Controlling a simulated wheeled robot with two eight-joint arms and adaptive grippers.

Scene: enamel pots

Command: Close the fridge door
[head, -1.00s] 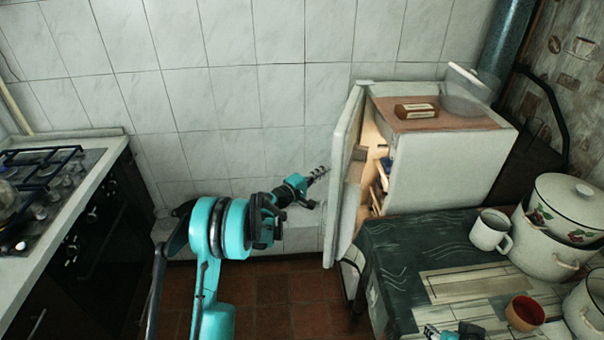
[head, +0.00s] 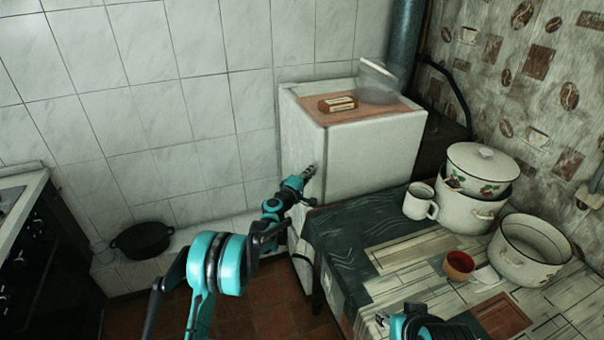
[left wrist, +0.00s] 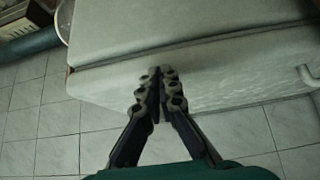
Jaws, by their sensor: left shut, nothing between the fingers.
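The white fridge (head: 370,155) stands against the tiled wall in the head view. Its door (head: 300,135) lies against the body, with no interior showing. My left gripper (head: 314,163) is shut and empty, its tips at the door's front face. In the left wrist view, the shut fingers (left wrist: 158,80) overlap the door (left wrist: 230,85), and a thin dark seam runs between the door and the fridge body (left wrist: 190,30). Contact cannot be told for sure. My right gripper (head: 384,318) shows only partly at the bottom, and its jaw state is unclear.
A table (head: 345,235) beside the fridge bears a white mug (head: 420,203), enamel pots (head: 530,250) and a red cup (head: 459,265). A small box (head: 338,104) lies on the fridge. A black pot (head: 142,240) sits on the ledge at left. The stove is far left.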

